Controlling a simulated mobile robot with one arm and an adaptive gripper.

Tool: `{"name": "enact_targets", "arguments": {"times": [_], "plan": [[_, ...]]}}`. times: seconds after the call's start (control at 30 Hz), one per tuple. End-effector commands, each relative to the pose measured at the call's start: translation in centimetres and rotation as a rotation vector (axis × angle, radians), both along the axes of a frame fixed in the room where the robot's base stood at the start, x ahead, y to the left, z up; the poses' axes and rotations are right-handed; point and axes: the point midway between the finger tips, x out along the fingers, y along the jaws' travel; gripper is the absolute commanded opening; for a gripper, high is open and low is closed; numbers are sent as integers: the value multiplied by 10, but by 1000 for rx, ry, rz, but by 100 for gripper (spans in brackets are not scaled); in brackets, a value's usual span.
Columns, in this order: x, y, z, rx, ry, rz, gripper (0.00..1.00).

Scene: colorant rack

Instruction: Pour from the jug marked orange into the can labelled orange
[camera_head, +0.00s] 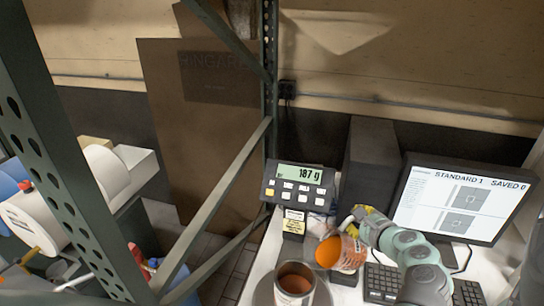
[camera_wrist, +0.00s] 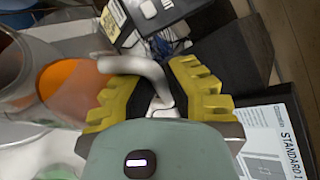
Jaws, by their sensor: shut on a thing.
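The jug (camera_head: 342,252) is see-through with orange colorant inside. It is tilted with its mouth to the left, beside and above the can. My gripper (camera_head: 354,222) is shut on its pale handle; in the wrist view the yellow fingers (camera_wrist: 153,92) close around the handle, and the orange-filled jug (camera_wrist: 72,88) is at the left. The can (camera_head: 295,283) stands open at the bottom of the head view on a round grey pan (camera_head: 262,293). Its label is too small to read. I cannot make out a stream between jug and can.
A scale display (camera_head: 298,185) behind the can reads 187 g. A monitor (camera_head: 455,198) and keyboard (camera_head: 381,284) stand to the right, a dark box (camera_head: 370,160) behind. A green rack post (camera_head: 75,190) and braces stand left.

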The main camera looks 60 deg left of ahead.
Motion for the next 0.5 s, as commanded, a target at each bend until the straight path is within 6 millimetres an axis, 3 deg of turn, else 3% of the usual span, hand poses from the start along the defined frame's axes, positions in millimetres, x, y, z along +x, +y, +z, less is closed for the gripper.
{"name": "enact_targets", "arguments": {"times": [0.1, 0.5], "plan": [[13, -2, -15, 12, 97, -18, 0], [23, -2, -19, 21, 179, -31, 0]]}}
